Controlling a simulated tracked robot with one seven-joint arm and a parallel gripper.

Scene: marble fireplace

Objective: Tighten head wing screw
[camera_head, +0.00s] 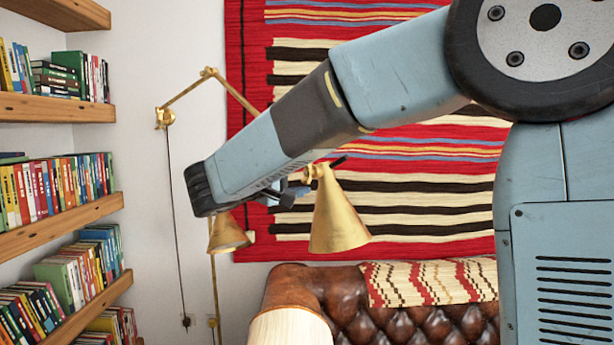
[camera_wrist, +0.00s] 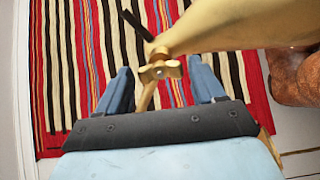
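The brass wing screw (camera_wrist: 160,70) shows in the wrist view at the lamp head's joint. The lamp's brass shade (camera_wrist: 235,22) fills the upper right there and also shows in the head view (camera_head: 338,218). My gripper (camera_wrist: 160,66) is open, one blue finger on each side of the screw. Gaps show between the fingers and the screw's wings, so it is not gripped; exact depth is hard to tell. In the head view my gripper (camera_head: 292,190) is beside the shade's upper left, partly hidden by my arm, and the screw is not clear.
A thin black rod (camera_wrist: 136,24) sticks out near the joint. The jointed brass lamp arm (camera_head: 185,90) runs from the wall. A second brass shade (camera_head: 229,233) hangs lower left. A leather sofa (camera_head: 400,322) stands below, a striped rug (camera_head: 430,185) hangs behind, and bookshelves (camera_head: 60,210) are left.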

